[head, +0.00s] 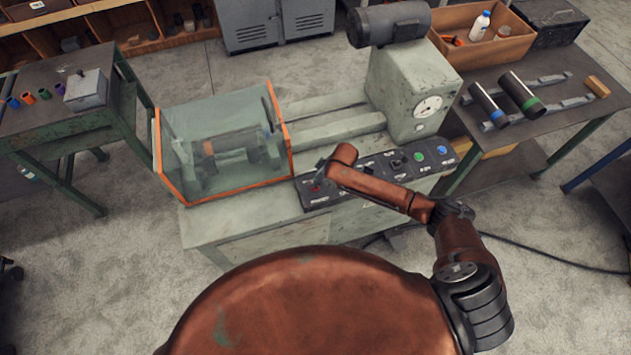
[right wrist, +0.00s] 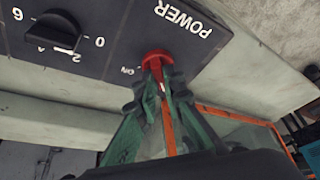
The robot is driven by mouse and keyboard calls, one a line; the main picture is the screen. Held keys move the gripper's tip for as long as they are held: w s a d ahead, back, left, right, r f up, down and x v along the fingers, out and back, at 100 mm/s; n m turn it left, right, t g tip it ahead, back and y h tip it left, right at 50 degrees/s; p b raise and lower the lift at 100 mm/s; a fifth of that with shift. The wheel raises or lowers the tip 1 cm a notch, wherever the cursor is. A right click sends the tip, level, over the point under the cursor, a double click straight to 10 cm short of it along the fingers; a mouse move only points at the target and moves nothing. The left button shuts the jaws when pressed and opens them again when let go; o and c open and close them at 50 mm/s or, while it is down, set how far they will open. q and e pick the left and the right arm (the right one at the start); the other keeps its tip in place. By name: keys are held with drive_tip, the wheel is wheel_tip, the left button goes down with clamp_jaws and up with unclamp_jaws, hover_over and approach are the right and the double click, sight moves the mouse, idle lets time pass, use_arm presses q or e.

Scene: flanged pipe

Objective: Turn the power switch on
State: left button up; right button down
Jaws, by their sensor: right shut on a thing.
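The power switch is a red knob (right wrist: 156,58) on a dark control panel (head: 345,187), beside the words POWER and ON in the right wrist view. In the head view it shows as a small red spot (head: 315,188) near the panel's left end. My right gripper (right wrist: 157,80) is shut on the red knob, with its green fingers on both sides of it. In the head view my right gripper (head: 319,168) is partly hidden by my own wrist. Which way the knob is turned I cannot tell. My left gripper is not in view.
A clear guard box with orange edges (head: 279,128) stands left of the panel over a pipe. A numbered black dial (right wrist: 55,30) sits near the knob. Side tables flank the machine.

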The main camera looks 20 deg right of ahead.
drive_tip(key=m+p, duration=0.1)
drive_tip(key=p, duration=0.1)
drive_tip(key=m+h+p, duration=0.1)
drive_tip(key=m+p, duration=0.1)
drive_tip(key=m+t+p, duration=0.1)
drive_tip(key=m+p, duration=0.1)
drive_tip(key=shift+s+a+r+h+p, duration=0.2)
drive_tip(key=shift+a+h+p, duration=0.1)
drive_tip(key=shift+h, duration=0.1)
drive_tip(key=m+h+p, duration=0.1)
drive_tip(key=m, duration=0.2)
drive_tip(key=shift+f+p, duration=0.15)
drive_tip(key=shift+p, duration=0.25)
drive_tip(key=shift+a+m+h+p, duration=0.1)
drive_tip(key=shift+m+h+p, duration=0.3)
drive_tip(key=shift+m, duration=0.6)
drive_tip(key=m+h, duration=0.1)
drive_tip(key=m, duration=0.1)
drive_tip(key=shift+f+m, duration=0.1)
drive_tip(key=shift+m, duration=0.2)
drive_tip(key=shift+w+a+m+h, duration=0.1)
drive_tip(key=shift+m+h, duration=0.3)
drive_tip(key=shift+m, duration=0.8)
drive_tip(key=shift+m+g+h+b, duration=0.45)
drive_tip(key=shift+m+b, duration=0.25)
drive_tip(key=shift+m, duration=0.5)
drive_tip(key=shift+w, duration=0.1)
drive_tip(key=c, duration=2)
unclamp_jaws()
drive_tip(key=shift+c, duration=0.2)
